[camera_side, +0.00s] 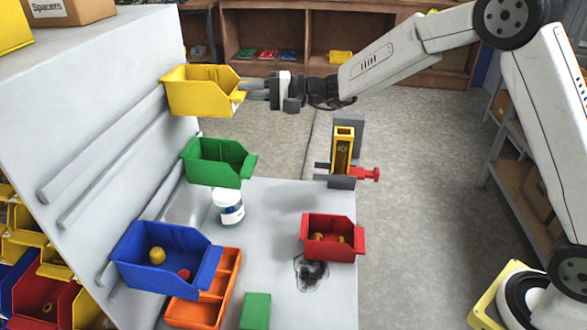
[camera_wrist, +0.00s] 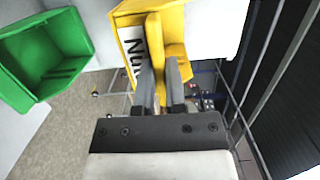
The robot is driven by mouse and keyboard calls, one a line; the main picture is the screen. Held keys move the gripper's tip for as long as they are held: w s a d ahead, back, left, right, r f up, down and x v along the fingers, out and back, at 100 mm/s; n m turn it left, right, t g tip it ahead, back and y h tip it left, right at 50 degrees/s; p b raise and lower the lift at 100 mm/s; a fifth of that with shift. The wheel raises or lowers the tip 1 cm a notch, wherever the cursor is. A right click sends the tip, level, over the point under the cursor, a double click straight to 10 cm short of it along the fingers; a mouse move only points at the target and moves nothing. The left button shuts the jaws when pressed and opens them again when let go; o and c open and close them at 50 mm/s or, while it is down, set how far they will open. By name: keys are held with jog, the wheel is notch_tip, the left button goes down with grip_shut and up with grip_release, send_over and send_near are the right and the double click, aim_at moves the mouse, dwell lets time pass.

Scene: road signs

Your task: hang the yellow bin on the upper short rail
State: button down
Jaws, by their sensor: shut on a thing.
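The yellow bin (camera_side: 202,92) is held upright at the top right of the sloped grey panel (camera_side: 75,110), its back close to the panel. I cannot tell if it touches a rail. My gripper (camera_side: 244,91) is shut on the bin's front edge from the right. In the wrist view the fingers (camera_wrist: 160,75) pinch the yellow wall of the bin (camera_wrist: 172,22), beside a white label partly reading "Nu". An upper rail (camera_side: 100,145) slants up the panel towards the bin, with another rail (camera_side: 120,180) below it. The bin hides the rails' far ends.
A green bin (camera_side: 217,163) hangs just below the yellow one, and also shows in the wrist view (camera_wrist: 45,55). A blue bin (camera_side: 165,258) is lower left. On the table are a white jar (camera_side: 228,207), a red bin (camera_side: 331,238) and an orange tray (camera_side: 205,300).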

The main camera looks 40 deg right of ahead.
dwell(0.3)
jog(key=c, duration=0.6)
grip_release()
jog(key=shift+d, duration=0.1)
jog(key=shift+v, duration=3.8)
jog(key=shift+s, duration=0.1)
